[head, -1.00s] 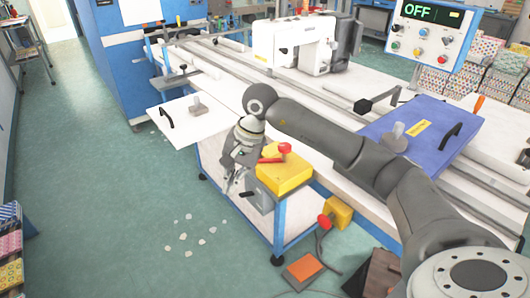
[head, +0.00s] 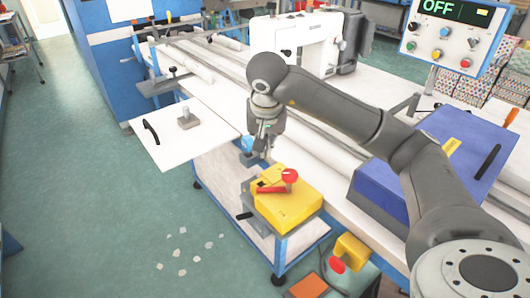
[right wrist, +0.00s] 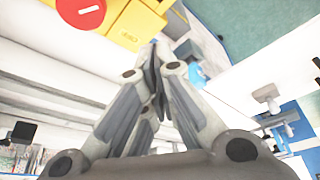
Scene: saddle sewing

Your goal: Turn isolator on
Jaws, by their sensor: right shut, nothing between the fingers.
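The isolator is a yellow box (head: 298,209) with a red lever (head: 270,188) and a round red knob (head: 290,175) on top, at the near corner of the sewing table. In the right wrist view its yellow body (right wrist: 128,24) and the red knob with a white bar (right wrist: 80,12) are at the upper left. My right gripper (head: 262,150) is shut and empty, just beyond the box and apart from the lever. Its fingers also show in the right wrist view (right wrist: 155,45). The panel display (head: 453,12) reads OFF. My left gripper is out of view.
A small blue block (head: 248,143) is close beside my right gripper. A white hinged board (head: 170,150) with a black handle is to the left. A blue box (head: 380,190) lies under my right arm. Open floor (head: 90,200) is at the left.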

